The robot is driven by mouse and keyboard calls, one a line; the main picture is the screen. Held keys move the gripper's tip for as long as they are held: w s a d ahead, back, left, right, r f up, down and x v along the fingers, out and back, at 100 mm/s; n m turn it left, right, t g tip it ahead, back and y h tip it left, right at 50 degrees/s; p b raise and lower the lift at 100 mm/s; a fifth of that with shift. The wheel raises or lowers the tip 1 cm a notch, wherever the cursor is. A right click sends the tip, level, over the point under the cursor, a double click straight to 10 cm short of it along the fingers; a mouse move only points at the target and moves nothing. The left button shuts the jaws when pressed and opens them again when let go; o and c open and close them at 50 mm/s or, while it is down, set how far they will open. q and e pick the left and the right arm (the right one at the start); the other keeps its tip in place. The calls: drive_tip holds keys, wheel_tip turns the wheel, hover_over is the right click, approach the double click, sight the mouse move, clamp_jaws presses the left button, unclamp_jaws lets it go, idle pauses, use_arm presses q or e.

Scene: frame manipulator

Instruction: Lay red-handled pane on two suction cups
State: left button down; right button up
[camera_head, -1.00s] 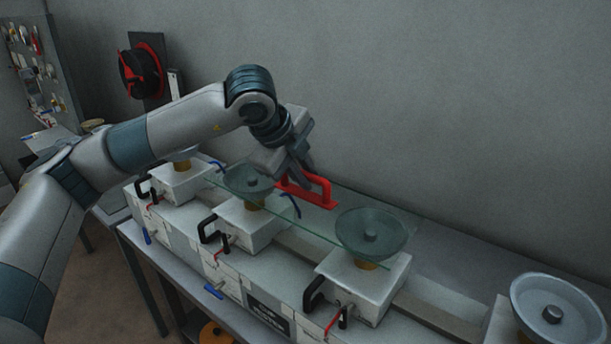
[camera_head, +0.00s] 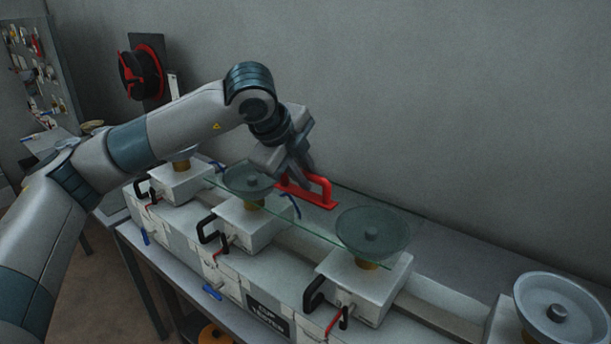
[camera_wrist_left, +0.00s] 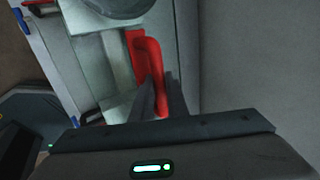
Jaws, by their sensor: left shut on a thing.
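The clear glass pane (camera_head: 318,222) with its red handle (camera_head: 322,196) lies level over two suction cups in the head view. One is the middle-left cup (camera_head: 247,180), the other the middle-right cup (camera_head: 372,232). Both cups show through the glass; I cannot tell whether the glass touches their rims. My left gripper (camera_head: 303,178) is shut on the red handle from above. The left wrist view shows the handle (camera_wrist_left: 148,72) at the gripper's fingers (camera_wrist_left: 160,100), with a cup partly visible at the top. My right gripper is not in view.
A farther cup stand (camera_head: 180,180) stands at the left and a free cup (camera_head: 558,308) at the lower right. Black handles and red and blue levers stick out at the front of the bench. A grey wall (camera_head: 450,100) rises close behind.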

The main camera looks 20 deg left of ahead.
sight(305, 173)
use_arm(q)
drive_tip(key=shift+r, duration=0.2)
